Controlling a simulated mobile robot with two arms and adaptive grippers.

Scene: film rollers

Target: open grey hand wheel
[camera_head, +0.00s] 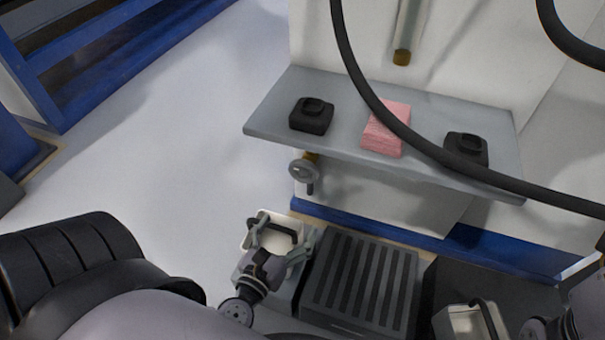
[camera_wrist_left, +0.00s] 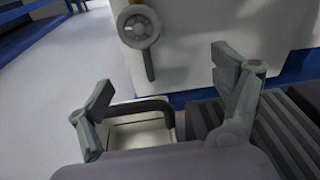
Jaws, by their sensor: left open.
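The grey hand wheel (camera_head: 304,170) sits on a brass-coloured fitting below the left part of the grey shelf, with a handle hanging down. In the left wrist view the hand wheel (camera_wrist_left: 139,27) is at the top, ahead of my fingers and apart from them, its handle pointing down. My left gripper (camera_head: 279,238) is open, below and a little left of the wheel in the head view. Its spread fingers (camera_wrist_left: 160,90) hold nothing that I can see. At the lower right, part of my right arm shows; its fingers cannot be made out.
A grey shelf (camera_head: 345,98) carries two black objects and a pink stack (camera_head: 386,128). A black hose (camera_head: 372,92) crosses in front of it. A white container (camera_head: 262,229) with a dark handle is by my left gripper. A ribbed dark box (camera_head: 360,283) stands beside it. Floor at left is clear.

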